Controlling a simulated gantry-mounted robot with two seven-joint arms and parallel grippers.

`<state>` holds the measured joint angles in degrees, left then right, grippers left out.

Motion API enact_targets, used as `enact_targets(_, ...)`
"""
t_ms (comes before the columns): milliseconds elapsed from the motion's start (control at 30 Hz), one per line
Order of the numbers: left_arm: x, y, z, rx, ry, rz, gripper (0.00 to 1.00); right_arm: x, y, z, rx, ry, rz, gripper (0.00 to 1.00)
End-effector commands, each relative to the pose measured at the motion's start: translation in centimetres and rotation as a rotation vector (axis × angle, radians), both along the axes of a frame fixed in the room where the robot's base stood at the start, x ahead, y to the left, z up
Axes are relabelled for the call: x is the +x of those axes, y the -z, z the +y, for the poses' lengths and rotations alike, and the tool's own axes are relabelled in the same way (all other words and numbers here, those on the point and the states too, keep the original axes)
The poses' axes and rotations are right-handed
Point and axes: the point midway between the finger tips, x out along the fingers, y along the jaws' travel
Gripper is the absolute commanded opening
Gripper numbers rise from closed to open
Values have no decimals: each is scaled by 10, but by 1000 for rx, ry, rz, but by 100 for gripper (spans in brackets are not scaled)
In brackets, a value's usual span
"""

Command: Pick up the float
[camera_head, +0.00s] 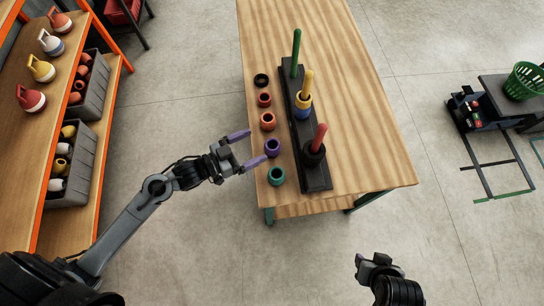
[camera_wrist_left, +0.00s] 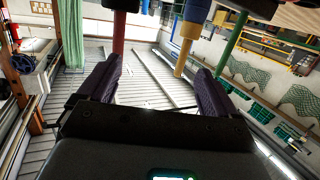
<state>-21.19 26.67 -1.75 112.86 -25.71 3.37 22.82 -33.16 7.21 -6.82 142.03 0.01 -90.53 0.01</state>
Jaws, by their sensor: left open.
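Several cup-like ring floats stand in a row along the left side of the wooden table in the head view: a black one (camera_head: 261,80), a red one (camera_head: 264,99), an orange one (camera_head: 267,121), a purple one (camera_head: 272,148) and a teal one (camera_head: 277,176). Which one is meant, I cannot tell. My left gripper (camera_head: 257,146) is open, its purple fingers pointing right at the table's left edge, close to the purple float. The fingers (camera_wrist_left: 153,78) are apart with no float between them in the left wrist view. My right gripper (camera_head: 374,264) shows partly at the bottom; its fingers are unclear.
A black rack (camera_head: 318,178) on the table has green (camera_head: 296,52), yellow (camera_head: 307,84) and red (camera_head: 319,138) posts; rings sit on the yellow and red ones. A shelf (camera_head: 43,110) with buoys and bins stands at left. A green basket (camera_head: 524,82) is far right.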

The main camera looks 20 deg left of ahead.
Motion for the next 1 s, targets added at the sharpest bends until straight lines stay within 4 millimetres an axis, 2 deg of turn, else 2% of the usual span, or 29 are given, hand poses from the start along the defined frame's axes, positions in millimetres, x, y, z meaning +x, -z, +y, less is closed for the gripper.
enact_targets(33,3,35,5,-7,22,-18,92,0,37,0,1,1,0,43)
enact_targets(100,6,56,11,-23,54,-41,92,0,61,1,3,1,-1,43)
enact_targets(300,13,103,28,-51,123,-88,92,0,119,2,8,4,0,43)
enact_targets(400,16,119,36,-61,147,-104,92,0,139,2,9,4,0,43)
enact_targets(500,18,129,42,-66,163,-115,92,0,153,3,10,5,1,43)
enact_targets(667,21,136,45,-72,178,-124,92,0,163,3,10,5,1,43)
enact_targets(1000,50,135,15,-76,181,-129,92,0,171,2,7,3,0,43)
